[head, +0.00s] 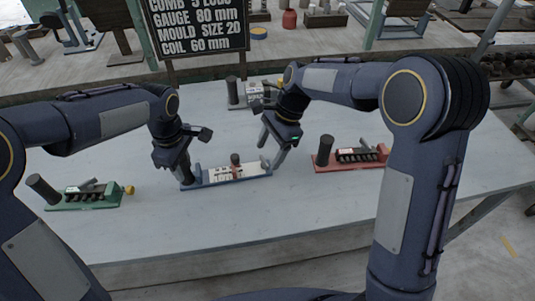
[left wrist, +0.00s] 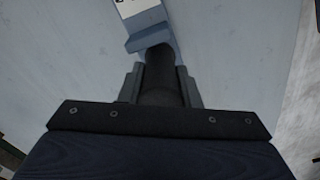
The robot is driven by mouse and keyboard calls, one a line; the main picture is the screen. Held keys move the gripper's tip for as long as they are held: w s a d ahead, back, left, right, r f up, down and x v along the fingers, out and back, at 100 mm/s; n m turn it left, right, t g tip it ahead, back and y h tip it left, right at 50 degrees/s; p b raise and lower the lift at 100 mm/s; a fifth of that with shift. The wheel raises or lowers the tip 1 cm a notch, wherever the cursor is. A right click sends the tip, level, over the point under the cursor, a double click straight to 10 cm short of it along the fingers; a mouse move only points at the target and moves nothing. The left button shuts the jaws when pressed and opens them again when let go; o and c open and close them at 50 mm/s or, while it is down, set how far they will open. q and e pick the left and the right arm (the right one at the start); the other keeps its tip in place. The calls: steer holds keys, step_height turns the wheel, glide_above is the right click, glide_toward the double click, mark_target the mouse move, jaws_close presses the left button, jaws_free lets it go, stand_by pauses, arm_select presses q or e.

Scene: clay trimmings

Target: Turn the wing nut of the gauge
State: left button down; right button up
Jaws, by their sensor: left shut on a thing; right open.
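The blue device with a white marked plate (head: 228,175), which looks like the gauge, lies mid-table. A small brown upright piece (head: 235,160) stands near its middle; I cannot tell whether it is the wing nut. My left gripper (head: 186,178) is at the device's left end. In the left wrist view it is shut on a dark cylinder, the handle (left wrist: 160,75), beside the blue end block (left wrist: 150,38). My right gripper (head: 274,160) is open, pointing down by the device's right end; whether it touches is unclear.
A green device (head: 85,198) lies at left, a red one (head: 350,160) at right and a grey one (head: 240,95) behind. A dark sign (head: 197,28) reads "GAUGE 80 mm" among other lines. The table's front (head: 230,240) is clear.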

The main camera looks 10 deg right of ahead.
steer(key=shift+x, duration=1)
steer(key=c, duration=1)
